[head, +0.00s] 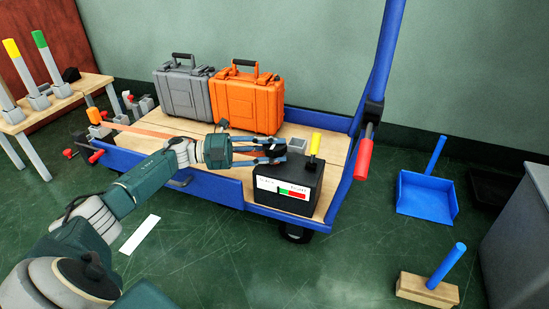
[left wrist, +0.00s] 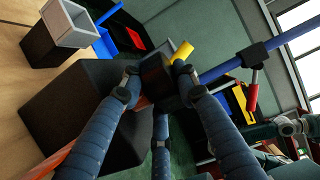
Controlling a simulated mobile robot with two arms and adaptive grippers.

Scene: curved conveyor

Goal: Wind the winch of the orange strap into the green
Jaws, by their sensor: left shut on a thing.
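The winch is a black box (head: 290,180) on the right end of the blue-edged cart. Its front dial (head: 283,189) is white with a green and a red part; the pointer is too small to read. A crank with a yellow handle (head: 315,143) stands on top. My left gripper (head: 283,150) is over the box, shut on the dark part of the crank (left wrist: 157,75), with the yellow handle (left wrist: 182,53) just beyond the fingertips. The orange strap (head: 140,131) runs along the cart from the left and passes behind my arm. My right gripper is not in view.
Grey (head: 186,90) and orange (head: 247,98) cases stand on the cart (head: 215,185). A blue post with a red grip (head: 364,155) rises close right of the winch. A blue dustpan (head: 427,195) and a wooden brush (head: 427,290) lie on the floor, right.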

